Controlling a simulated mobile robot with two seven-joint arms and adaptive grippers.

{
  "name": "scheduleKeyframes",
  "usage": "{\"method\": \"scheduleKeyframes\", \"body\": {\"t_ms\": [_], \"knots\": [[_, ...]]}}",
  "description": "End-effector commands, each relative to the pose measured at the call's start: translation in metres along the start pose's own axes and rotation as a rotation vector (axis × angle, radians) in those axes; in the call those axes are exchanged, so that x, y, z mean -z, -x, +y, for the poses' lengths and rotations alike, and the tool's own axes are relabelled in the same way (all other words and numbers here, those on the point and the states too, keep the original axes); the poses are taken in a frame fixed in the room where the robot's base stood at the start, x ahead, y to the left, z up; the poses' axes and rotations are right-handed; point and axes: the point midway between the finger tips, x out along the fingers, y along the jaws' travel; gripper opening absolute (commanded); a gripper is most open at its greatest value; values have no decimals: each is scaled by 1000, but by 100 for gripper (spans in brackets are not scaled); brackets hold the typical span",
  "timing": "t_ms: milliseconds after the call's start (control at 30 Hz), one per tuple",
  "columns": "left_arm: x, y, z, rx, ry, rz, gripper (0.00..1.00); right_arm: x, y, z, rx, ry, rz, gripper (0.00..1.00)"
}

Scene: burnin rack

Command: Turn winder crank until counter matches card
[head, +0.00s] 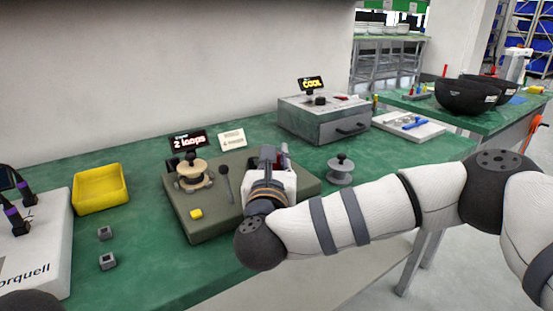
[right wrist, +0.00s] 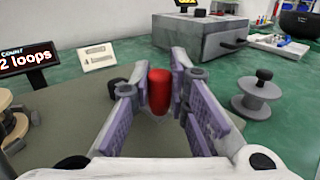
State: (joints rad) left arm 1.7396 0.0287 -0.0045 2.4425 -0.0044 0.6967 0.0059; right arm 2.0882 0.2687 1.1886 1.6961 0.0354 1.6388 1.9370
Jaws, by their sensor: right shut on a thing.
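The winder base (head: 210,222) is an olive board on the green bench, with a tan spool (head: 194,176) at its left. The red crank handle (right wrist: 159,90) stands upright between the purple-padded fingers of my right gripper (head: 275,160), which is shut on it; the fingers hide most of the crank in the head view. The black counter display (head: 187,140) reads "2 loops"; it also shows in the right wrist view (right wrist: 25,60). The white card (head: 232,139) stands right of the counter; its text is small and seems to begin with 4. My left gripper is out of view.
A grey spool (head: 340,169) stands right of the base. Behind it is a metal box (head: 322,122) with a small display. A yellow tray (head: 101,190) and two small grey blocks lie left.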

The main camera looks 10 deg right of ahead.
Motion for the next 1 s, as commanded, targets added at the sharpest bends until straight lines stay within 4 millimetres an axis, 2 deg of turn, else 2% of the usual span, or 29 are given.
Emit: {"method": "scheduleKeyframes", "body": {"t_ms": [100,133,200,467,567,667,900,1000], "knots": [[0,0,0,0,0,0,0,0,0,0,-1,0,1,0],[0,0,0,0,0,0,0,0,0,0,-1,0,0,23],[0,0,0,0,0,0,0,0,0,0,-1,0,0,37],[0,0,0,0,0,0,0,0,0,0,-1,-1,0,37],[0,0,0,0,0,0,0,0,6,0,-3,-1,1,37],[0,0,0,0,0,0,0,0,26,1,-6,-1,2,37],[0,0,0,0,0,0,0,0,102,2,-11,-1,2,37],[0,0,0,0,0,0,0,-1,112,13,-40,-3,7,37]]}}
